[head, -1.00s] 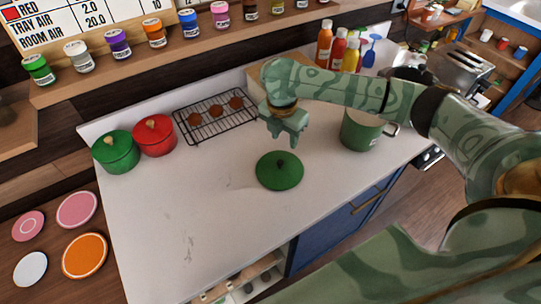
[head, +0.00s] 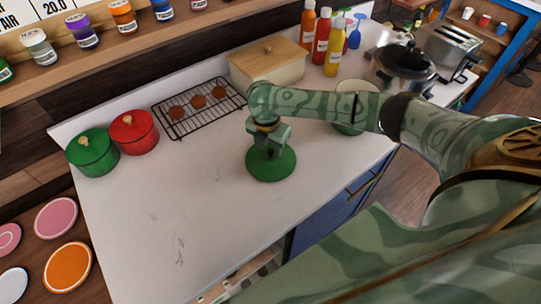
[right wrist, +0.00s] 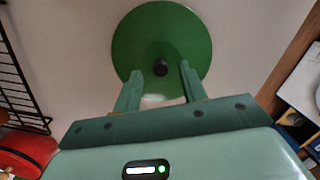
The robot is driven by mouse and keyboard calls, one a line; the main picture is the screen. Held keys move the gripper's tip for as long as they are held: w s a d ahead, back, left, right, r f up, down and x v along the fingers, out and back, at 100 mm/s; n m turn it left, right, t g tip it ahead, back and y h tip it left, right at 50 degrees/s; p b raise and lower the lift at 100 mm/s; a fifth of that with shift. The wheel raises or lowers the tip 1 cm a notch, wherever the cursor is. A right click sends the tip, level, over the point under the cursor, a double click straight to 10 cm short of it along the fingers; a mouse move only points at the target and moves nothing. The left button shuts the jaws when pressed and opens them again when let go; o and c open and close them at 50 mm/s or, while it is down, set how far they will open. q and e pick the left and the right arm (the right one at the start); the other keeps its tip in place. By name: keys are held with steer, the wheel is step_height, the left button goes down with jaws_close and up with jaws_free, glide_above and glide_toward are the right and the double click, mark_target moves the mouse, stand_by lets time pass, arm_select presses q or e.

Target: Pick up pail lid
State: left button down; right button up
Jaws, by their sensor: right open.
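The pail lid is a round green disc with a dark knob at its centre. It lies flat on the white counter in the head view (head: 271,171), partly covered by my right gripper. My right gripper (head: 268,152) points down just above the lid. In the right wrist view the lid (right wrist: 180,40) lies beyond the open fingers (right wrist: 158,85), and the dark knob shows between and slightly past the fingertips. Nothing is held. The green pail (head: 346,128) stands to the right, mostly hidden behind my right arm. My left gripper is not in view.
A wire rack (head: 176,122) with brown rounds, a red pot (head: 135,135) and a green pot (head: 92,154) stand to the left. A wooden box (head: 266,66), bottles (head: 322,40) and a steel cooker (head: 398,74) are at the back. The front-left counter is clear.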

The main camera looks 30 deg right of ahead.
mark_target(271, 151)
steer(key=f, duration=0.3)
steer(key=shift+w+d+f+b, duration=0.1)
steer(key=shift+d+b, duration=0.1)
steer(key=shift+b, duration=0.15)
jaws_close()
